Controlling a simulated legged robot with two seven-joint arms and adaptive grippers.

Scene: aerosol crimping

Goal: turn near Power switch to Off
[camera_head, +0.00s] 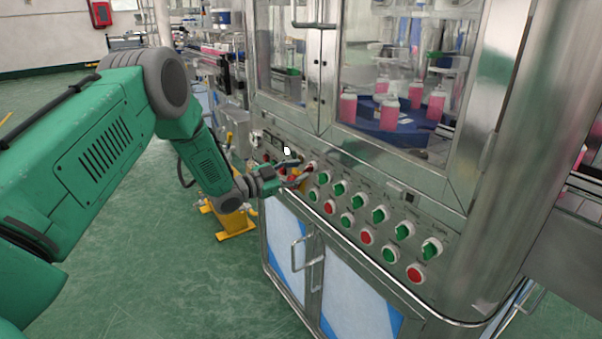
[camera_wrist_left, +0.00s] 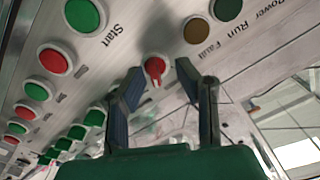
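The small red rotary switch (camera_wrist_left: 155,67) is on the control panel, near the Power, Run and Fault labels in the wrist view. Its pointer is tilted downward in that view. My left gripper (camera_wrist_left: 158,80) is open, with one finger on each side of the red switch. I cannot tell whether the fingers touch it. In the head view the left gripper (camera_head: 298,174) is at the panel's left part and partly hides the switches there. My right gripper is not in view.
Green rotary switches (camera_head: 379,214) and red and green buttons (camera_head: 367,237) line the panel (camera_head: 450,240) to the right. A glass enclosure above holds pink bottles (camera_head: 389,114). Cabinet doors with a metal handle (camera_head: 316,272) are below. Green floor (camera_head: 130,240) is open at left.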

